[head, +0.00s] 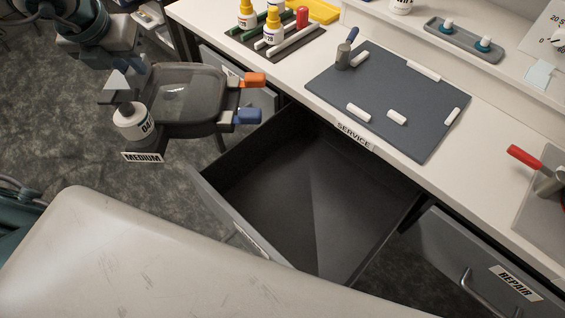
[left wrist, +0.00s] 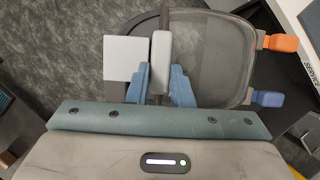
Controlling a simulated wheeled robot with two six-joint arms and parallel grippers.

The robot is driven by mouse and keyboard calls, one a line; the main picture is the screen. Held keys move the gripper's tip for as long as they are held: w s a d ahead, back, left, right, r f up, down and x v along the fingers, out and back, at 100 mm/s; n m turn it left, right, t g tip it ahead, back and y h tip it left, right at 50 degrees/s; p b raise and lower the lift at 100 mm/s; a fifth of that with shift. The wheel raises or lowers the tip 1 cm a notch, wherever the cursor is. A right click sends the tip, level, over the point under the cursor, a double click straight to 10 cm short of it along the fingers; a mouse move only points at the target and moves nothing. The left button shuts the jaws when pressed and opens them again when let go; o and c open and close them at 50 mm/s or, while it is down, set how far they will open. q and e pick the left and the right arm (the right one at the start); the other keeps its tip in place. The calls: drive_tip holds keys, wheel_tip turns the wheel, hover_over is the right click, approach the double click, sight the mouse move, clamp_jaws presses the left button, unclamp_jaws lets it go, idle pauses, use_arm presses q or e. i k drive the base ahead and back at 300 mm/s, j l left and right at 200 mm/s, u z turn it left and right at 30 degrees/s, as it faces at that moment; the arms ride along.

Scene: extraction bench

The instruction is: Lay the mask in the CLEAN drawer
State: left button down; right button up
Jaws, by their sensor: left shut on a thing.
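The mask (head: 185,95) is a dark grey, see-through frame with an orange clip and a blue clip on its right side. My left gripper (head: 137,70) is shut on its left edge and holds it in the air, left of the open drawer. In the left wrist view the blue fingers (left wrist: 160,78) grip a bar of the mask (left wrist: 215,65). A white canister and a MEDIUM tag show at its lower left. The open drawer (head: 320,215) is dark and looks empty. I cannot read a CLEAN label on it. My right gripper is out of view.
The white bench holds a grey mat (head: 385,95) with white pieces and a blue-handled tool, behind a SERVICE label (head: 353,137). A shut drawer (head: 485,265) marked REPAIR is at the lower right.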

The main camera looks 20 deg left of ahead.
sight(299, 217)
drive_tip(key=l+u, duration=0.25)
drive_tip(key=l, duration=0.35)
drive_tip(key=k+l+u, duration=0.15)
drive_tip(key=l+u, duration=0.15)
drive_tip(key=l, duration=0.3)
drive_tip(key=k+l, duration=0.1)
drive_tip(key=l, duration=0.55)
drive_tip(key=k, duration=0.05)
